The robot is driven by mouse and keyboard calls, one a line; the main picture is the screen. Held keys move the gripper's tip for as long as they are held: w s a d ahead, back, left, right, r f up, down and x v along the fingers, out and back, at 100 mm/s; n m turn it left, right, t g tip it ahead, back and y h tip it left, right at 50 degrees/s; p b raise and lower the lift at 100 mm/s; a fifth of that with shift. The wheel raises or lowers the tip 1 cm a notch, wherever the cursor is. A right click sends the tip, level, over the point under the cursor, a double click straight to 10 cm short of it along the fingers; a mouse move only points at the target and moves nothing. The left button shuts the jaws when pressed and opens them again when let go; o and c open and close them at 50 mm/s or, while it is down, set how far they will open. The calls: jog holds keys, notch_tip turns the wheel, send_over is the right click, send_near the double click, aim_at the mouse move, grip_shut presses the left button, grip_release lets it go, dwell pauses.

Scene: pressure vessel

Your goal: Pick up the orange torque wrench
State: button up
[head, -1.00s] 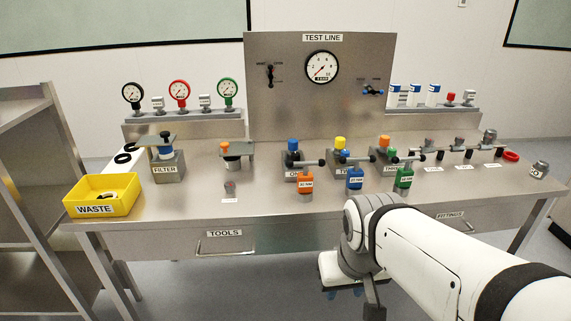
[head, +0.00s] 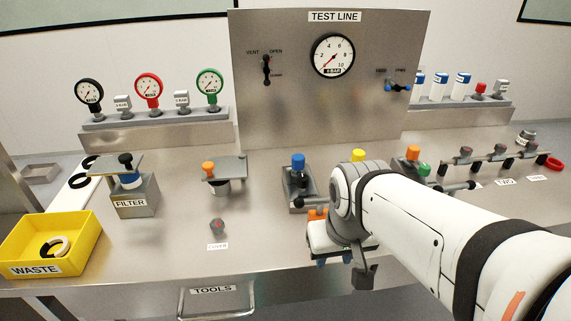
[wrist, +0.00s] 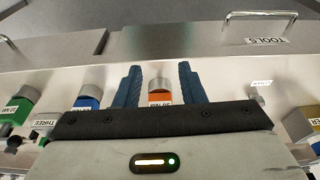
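The orange torque wrench (wrist: 160,98) has a grey round end and a white label. In the wrist view it shows between the two blue fingers of my gripper (wrist: 160,84), with a gap on each side. My gripper is open and does not appear to touch it. In the head view my gripper (head: 334,260) hangs over the bench's front, and only a bit of the orange wrench (head: 315,213) shows above my wrist. How far the fingertips are from it in height I cannot tell.
A blue wrench (wrist: 87,103) and a green one (wrist: 20,107) stand beside it in the wrist view; my arm hides them in the head view. A yellow waste bin (head: 85,240), filter block (head: 134,198) and cover piece (head: 217,226) are to the left. The TOOLS drawer handle (head: 216,291) protrudes.

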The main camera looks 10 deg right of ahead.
aim_at(321, 202)
jog(key=shift+w+d, duration=0.1)
jog(key=shift+w, duration=0.1)
jog(key=shift+o, duration=0.4)
